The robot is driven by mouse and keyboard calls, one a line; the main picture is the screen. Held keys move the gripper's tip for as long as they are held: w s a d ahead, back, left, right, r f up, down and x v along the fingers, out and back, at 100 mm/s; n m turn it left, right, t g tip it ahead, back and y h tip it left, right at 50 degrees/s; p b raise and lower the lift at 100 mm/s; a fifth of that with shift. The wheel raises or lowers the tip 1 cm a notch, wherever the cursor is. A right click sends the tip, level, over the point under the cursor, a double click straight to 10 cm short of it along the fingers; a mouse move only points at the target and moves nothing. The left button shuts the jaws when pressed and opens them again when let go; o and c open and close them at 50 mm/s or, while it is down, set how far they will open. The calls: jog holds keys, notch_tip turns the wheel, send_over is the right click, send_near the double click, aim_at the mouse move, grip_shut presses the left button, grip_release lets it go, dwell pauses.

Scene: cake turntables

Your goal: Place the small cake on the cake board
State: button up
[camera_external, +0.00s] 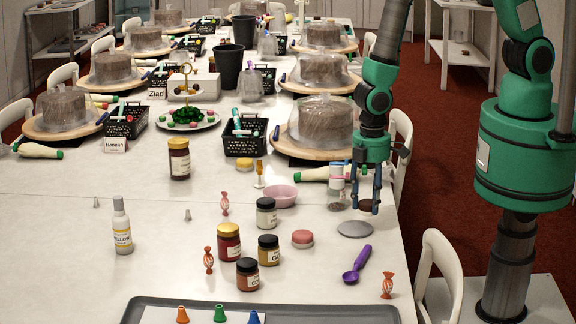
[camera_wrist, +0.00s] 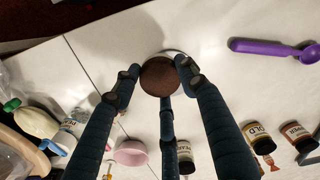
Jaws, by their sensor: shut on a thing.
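The small cake (camera_external: 367,205) is a dark brown round disc held between the fingertips of my gripper (camera_external: 366,199). In the wrist view the cake (camera_wrist: 158,76) sits between the fingers of my gripper (camera_wrist: 157,84), which are shut on it. The cake board (camera_external: 355,229) is a flat grey disc on the white table, just in front of the cake in the external view. The cake appears raised above the table, behind the board's right part. In the wrist view the cake hides most of the board, and only a pale rim (camera_wrist: 174,53) shows beyond it.
A purple scoop (camera_external: 357,264) lies in front of the board. A pink macaron (camera_external: 302,238), jars (camera_external: 266,213), a pink bowl (camera_external: 281,196) and a clear-sided shaker (camera_external: 337,187) stand left. A large wrapped cake (camera_external: 325,122) on a turntable stands behind. A grey tray (camera_external: 330,311) lies at the front.

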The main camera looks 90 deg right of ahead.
aim_at(355, 228)
jog(key=shift+w+a+f, duration=0.1)
jog(key=shift+w+a, duration=0.25)
jog(key=shift+w, duration=0.5)
jog(key=shift+w+a+f, duration=0.1)
jog(key=shift+w+a, duration=0.2)
jog(key=shift+w, duration=0.5)
jog(key=shift+f, duration=1.75)
jog(key=shift+f+b, duration=0.15)
jog(key=shift+b, duration=0.2)
jog(key=o, duration=0.8)
jog(key=shift+o, duration=0.2)
notch_tip(355, 228, up, 12)
jog(key=p, duration=0.1)
jog(key=shift+r, duration=0.2)
